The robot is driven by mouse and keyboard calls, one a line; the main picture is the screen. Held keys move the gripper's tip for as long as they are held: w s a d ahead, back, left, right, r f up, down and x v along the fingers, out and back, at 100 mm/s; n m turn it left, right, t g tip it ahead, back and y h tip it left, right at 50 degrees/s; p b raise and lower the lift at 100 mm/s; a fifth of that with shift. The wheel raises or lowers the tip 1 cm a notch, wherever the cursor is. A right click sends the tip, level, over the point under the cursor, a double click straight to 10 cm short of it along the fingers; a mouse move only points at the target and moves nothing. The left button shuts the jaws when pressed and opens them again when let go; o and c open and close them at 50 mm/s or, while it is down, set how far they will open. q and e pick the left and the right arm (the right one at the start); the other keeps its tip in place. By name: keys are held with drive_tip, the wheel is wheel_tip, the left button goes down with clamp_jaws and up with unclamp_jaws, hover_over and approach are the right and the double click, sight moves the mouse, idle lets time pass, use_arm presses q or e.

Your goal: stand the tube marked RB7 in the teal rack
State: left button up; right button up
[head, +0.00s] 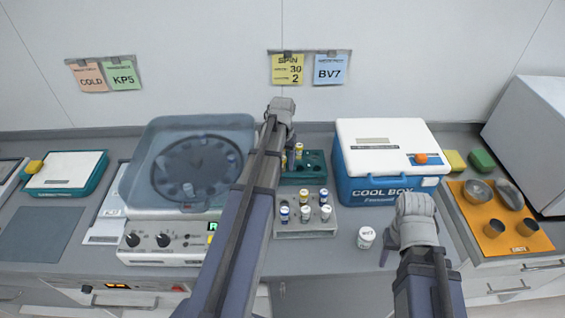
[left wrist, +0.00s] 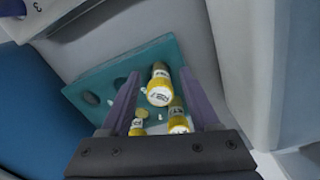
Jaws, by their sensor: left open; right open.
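The teal rack (head: 316,167) stands at the back middle of the counter, partly behind my left arm. A yellow-capped tube (head: 299,150) stands in it. In the left wrist view the teal rack (left wrist: 182,60) shows empty holes and three yellow-capped tubes; one tube (left wrist: 159,88) shows between the fingers. No cap or label reads clearly as RB7. My left gripper (head: 281,112) is above the rack; in the left wrist view its fingers (left wrist: 160,76) are apart, and contact cannot be told. My right gripper (head: 412,205) is open and empty over the counter's front right.
A grey rack (head: 308,228) with several blue- and yellow-marked tubes stands in front of the teal rack. A white-lidded jar (head: 366,237) is left of my right gripper. The centrifuge (head: 165,228) stands left, the blue cool box (head: 360,190) right, an orange tray (head: 480,222) farther right.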

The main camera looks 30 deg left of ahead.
use_arm(q)
wheel_tip(320, 180, up, 12)
drive_tip(key=p, duration=1.1)
drive_tip(key=shift+p, duration=0.4)
drive_tip(key=s+d+m, duration=0.2)
drive_tip(key=s+d, duration=0.3)
drive_tip(key=d, duration=0.5)
drive_tip(key=s+d+m, duration=0.2)
drive_tip(key=s+d, duration=0.4)
drive_tip(key=d, duration=0.4)
drive_tip(key=s+d+m+y, duration=0.1)
drive_tip(key=s+d, duration=0.4)
drive_tip(key=d, duration=0.5)
drive_tip(key=shift+s+d+m, duration=0.25)
drive_tip(key=shift+m, duration=0.35)
wheel_tip(320, 180, down, 8)
drive_tip(key=b, duration=0.8)
drive_tip(key=shift+f+b, duration=0.25)
drive_tip(key=shift+b, duration=0.1)
